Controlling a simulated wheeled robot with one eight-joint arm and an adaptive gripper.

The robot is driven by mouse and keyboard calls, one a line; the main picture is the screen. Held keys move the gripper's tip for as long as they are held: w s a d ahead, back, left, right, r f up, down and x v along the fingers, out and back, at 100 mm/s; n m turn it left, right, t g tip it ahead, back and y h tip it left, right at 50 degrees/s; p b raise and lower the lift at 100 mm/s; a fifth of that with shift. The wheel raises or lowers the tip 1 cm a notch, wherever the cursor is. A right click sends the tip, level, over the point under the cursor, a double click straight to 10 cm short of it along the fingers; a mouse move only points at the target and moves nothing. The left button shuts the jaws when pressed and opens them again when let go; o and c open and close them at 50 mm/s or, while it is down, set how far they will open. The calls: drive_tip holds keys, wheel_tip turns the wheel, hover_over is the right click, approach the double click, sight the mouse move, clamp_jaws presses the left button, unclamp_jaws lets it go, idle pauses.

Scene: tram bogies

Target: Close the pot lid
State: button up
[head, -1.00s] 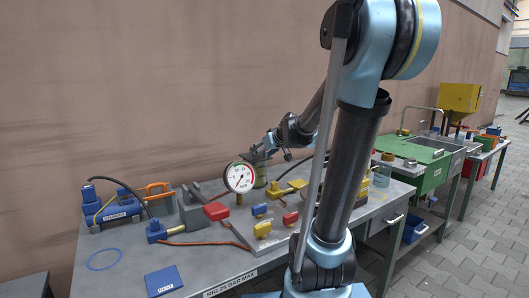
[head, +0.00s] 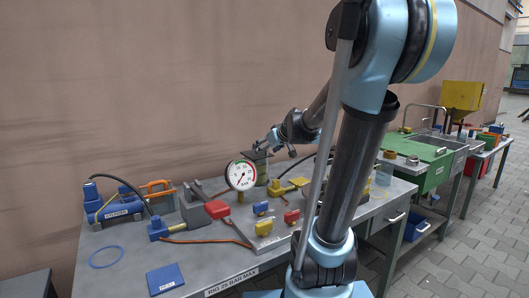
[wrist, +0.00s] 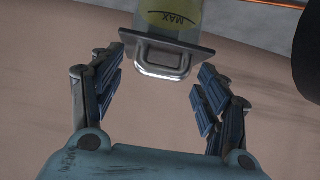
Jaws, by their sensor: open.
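The pot (head: 262,174) is a clear round vessel on the bench, partly hidden behind the dial gauge. The lid (wrist: 195,48) is a square grey plate with a pale metal loop handle (wrist: 160,57). In the head view the lid (head: 258,156) is at the pot's top; I cannot tell whether it is fully seated. My gripper (head: 264,146) is over the lid. In the wrist view my gripper (wrist: 163,65) is open, with its fingers apart on either side of the handle.
The dial gauge (head: 241,174) stands just in front of the pot. A blue hand pump (head: 118,208) is at the far left.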

drive_tip(key=v, duration=1)
drive_tip(key=shift+s, duration=0.2)
